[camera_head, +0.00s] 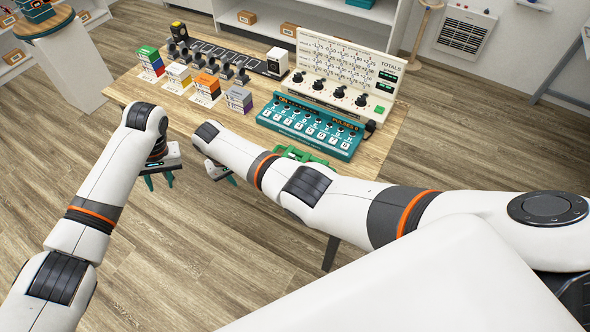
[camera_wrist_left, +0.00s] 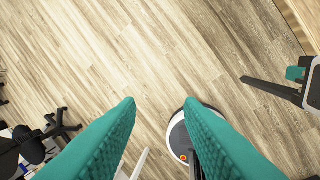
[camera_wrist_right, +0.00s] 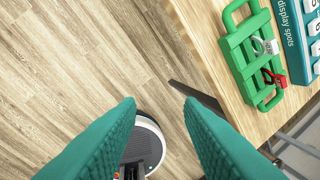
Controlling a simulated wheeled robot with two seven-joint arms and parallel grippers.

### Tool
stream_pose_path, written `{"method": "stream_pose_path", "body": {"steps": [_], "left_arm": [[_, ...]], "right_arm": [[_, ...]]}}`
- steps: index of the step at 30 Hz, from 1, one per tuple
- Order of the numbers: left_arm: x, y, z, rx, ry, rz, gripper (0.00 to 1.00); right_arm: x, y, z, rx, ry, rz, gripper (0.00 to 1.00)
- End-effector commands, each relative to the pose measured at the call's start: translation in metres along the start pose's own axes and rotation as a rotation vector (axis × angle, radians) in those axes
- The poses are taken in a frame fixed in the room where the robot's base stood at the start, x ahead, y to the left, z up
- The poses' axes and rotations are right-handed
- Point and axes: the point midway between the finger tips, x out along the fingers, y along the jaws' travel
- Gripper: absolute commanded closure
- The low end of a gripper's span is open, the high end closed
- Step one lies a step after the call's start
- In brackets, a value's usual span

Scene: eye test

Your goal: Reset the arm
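My left gripper (camera_head: 160,182) hangs in front of the table's left front corner, over the floor. Its teal fingers stand apart in the left wrist view (camera_wrist_left: 160,103), with only floor and part of my base beyond them. My right gripper (camera_head: 228,178) is to its right, near the table's front edge, partly hidden by my right arm in the head view. Its teal fingers are apart and empty in the right wrist view (camera_wrist_right: 160,103). My right arm (camera_head: 240,158) reaches across the front of the table. My left arm (camera_head: 95,205) extends forward at the left.
The wooden table (camera_head: 392,140) bears a teal numbered panel (camera_head: 312,124), a beige board with black knobs (camera_head: 345,72) and several coloured block stacks. A green holder (camera_wrist_right: 250,60) lies close to the table edge, beside my right gripper. Open floor (camera_head: 180,270) lies in front.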

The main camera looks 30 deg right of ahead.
Motion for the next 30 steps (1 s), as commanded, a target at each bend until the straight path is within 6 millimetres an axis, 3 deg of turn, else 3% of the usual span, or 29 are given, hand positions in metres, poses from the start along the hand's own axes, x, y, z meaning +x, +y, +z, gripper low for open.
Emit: {"method": "stream_pose_path", "body": {"steps": [14,17,20,23,26,30], "left_arm": [[0.000,0.000,0.000,0.000,0.000,0.000,0.66],[0.012,-0.002,-0.002,0.000,0.002,-0.011,0.66],[0.050,-0.009,-0.010,0.002,0.007,-0.050,0.66],[0.114,-0.019,-0.028,-0.001,0.004,-0.112,0.66],[0.186,-0.027,-0.056,-0.004,-0.009,-0.170,0.66],[0.279,-0.034,-0.108,-0.010,-0.029,-0.222,0.66]], "right_arm": [[0.000,0.000,0.000,0.000,0.000,0.000,0.66],[0.012,0.001,-0.005,-0.005,0.005,0.005,0.66],[0.048,0.003,-0.022,-0.022,0.010,0.027,0.66],[0.105,0.007,-0.053,-0.049,0.014,0.066,0.66],[0.167,0.008,-0.095,-0.080,0.009,0.108,0.66],[0.243,0.005,-0.159,-0.115,-0.005,0.155,0.66]]}}
